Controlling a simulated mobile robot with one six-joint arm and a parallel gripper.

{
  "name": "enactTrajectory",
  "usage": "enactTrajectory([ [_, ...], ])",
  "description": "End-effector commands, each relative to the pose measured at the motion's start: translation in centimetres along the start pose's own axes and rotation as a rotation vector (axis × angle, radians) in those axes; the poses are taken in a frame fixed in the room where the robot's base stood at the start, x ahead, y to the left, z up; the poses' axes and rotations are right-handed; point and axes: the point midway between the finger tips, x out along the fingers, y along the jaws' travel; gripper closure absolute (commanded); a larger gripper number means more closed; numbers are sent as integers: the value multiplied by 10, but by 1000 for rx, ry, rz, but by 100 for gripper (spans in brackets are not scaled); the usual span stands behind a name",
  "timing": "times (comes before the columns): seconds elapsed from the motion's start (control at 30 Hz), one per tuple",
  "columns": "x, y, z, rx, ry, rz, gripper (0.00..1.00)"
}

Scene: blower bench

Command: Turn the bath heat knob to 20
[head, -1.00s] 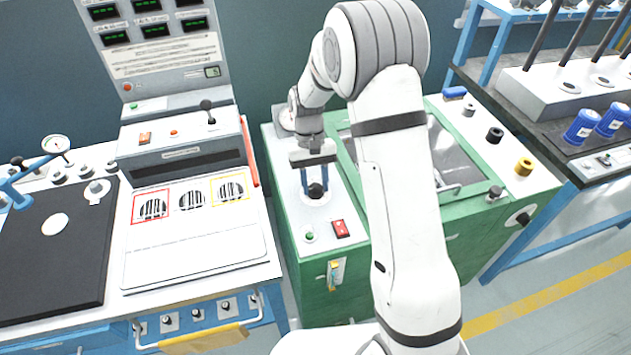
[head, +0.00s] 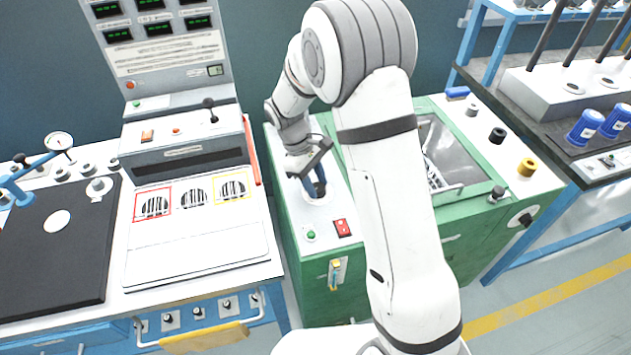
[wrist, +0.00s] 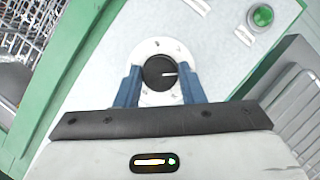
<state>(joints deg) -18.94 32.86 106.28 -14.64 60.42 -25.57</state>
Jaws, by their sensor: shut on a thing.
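The bath heat knob is a round black knob (wrist: 158,72) with a white pointer line, on a pale dial plate (wrist: 150,48) with small marks that I cannot read. In the wrist view the pointer line points to the right. My gripper (wrist: 160,84) has its two blue fingers on either side of the knob, shut on it. In the head view my gripper (head: 315,188) reaches down to the dial at the left part of the green bath cabinet (head: 312,265), and the fingers hide the knob there.
A red switch (head: 343,228) and a green button (head: 311,235) sit in front of the dial; the green button also shows in the wrist view (wrist: 263,15). The open bath basin (head: 462,160) lies to the right. A control console (head: 185,135) stands to the left.

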Motion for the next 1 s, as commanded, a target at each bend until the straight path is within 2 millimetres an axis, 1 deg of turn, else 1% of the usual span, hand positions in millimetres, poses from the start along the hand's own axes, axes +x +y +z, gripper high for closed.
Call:
enactTrajectory([
  [0.23, 1, 0, 0, -50, -1, 19, 87],
  [0.67, 1, 0, 1, -57, -2, 22, 87],
  [0.7, 1, 0, 1, -57, -2, 22, 62],
  [0.93, 0, 0, 0, -55, -1, 22, 43],
  [1.0, 0, 0, 0, -55, 0, 22, 43],
])
